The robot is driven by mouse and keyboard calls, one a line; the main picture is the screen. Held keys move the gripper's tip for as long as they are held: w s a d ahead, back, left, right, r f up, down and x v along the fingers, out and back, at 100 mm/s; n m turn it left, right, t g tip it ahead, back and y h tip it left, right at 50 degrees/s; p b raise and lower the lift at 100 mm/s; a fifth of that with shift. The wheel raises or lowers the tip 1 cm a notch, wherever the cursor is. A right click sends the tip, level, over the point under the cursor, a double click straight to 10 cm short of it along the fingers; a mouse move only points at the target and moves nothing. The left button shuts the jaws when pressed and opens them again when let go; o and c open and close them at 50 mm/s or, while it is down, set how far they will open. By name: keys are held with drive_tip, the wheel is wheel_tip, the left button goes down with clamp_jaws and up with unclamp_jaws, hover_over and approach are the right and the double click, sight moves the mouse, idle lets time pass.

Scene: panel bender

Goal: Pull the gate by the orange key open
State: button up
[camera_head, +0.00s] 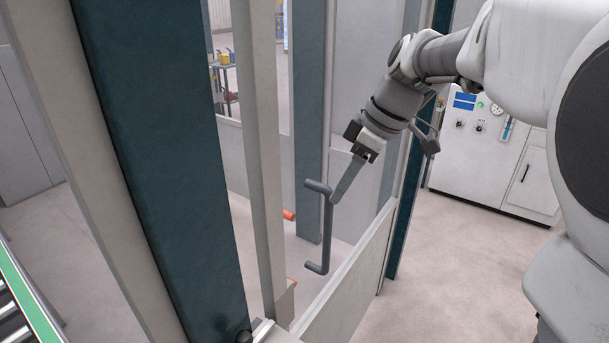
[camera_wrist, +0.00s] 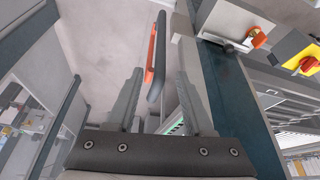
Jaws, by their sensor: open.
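The gate (camera_head: 345,296) has a pale frame, a clear upper pane and a grey lower panel. Its upright dark grey bar handle (camera_head: 327,240) also shows in the wrist view (camera_wrist: 156,75). My gripper (camera_head: 336,199) is at the handle's upper part. In the wrist view my gripper's two fingers (camera_wrist: 159,76) stand apart, with the handle between them; I cannot tell whether either touches it. An orange key (camera_wrist: 258,37) sticks out by a grey box at the wrist view's upper right. I cannot make out the key in the head view.
A dark teal post (camera_head: 160,150) stands left of the gate. An orange bar (camera_wrist: 150,50) runs beside the handle in the wrist view. A red-and-yellow switch (camera_wrist: 307,64) is at right there. A white control cabinet (camera_head: 485,160) stands behind my arm. Floor right of the gate is clear.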

drive_tip(key=x, duration=1)
drive_tip(key=shift+p, duration=0.35)
drive_tip(key=shift+c, duration=0.2)
clamp_jaws()
drive_tip(key=shift+r, duration=0.1)
idle(0.5)
